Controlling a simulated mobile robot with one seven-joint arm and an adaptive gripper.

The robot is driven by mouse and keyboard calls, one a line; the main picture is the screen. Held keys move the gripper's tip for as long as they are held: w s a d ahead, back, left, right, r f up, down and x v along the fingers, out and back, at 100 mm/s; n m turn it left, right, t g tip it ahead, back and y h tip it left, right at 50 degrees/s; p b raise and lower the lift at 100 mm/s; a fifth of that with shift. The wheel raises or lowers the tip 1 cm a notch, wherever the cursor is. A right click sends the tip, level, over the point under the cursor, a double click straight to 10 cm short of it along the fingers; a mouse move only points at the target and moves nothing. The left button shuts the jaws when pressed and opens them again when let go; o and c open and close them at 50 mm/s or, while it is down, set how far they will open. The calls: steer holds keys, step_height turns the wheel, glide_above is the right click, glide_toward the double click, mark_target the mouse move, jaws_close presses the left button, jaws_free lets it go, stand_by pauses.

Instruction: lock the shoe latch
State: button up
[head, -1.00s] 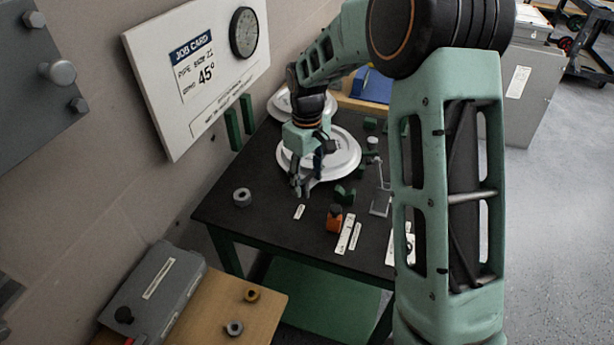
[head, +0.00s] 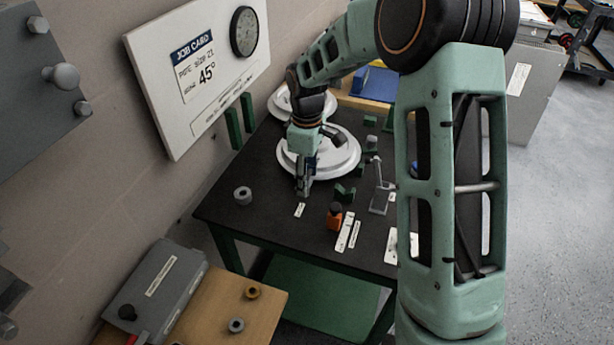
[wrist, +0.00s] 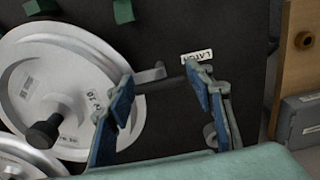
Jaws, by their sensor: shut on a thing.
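My gripper (head: 302,190) is low over the black table, at the front edge of a large pale round shoe (head: 345,165). In the wrist view, its two blue-padded fingers (wrist: 157,98) stand on either side of a dark bar that spans between them, and they are shut on it. A short grey latch arm (wrist: 149,76) with a turned-up end lies by the shoe's rim (wrist: 75,52) and meets this bar. A white tag reading LATCH (wrist: 197,57) lies beyond the fingers. In the head view my gripper hides the latch.
A grey ring (head: 243,195) lies left of my gripper. An orange-and-black item (head: 335,215), white label strips (head: 346,232) and a small grey stand (head: 381,198) are to the right. A second pale disc (head: 287,100) is behind. The job card board (head: 200,70) hangs on the wall.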

steer(key=o, duration=1.1)
steer(key=shift+m, duration=0.3)
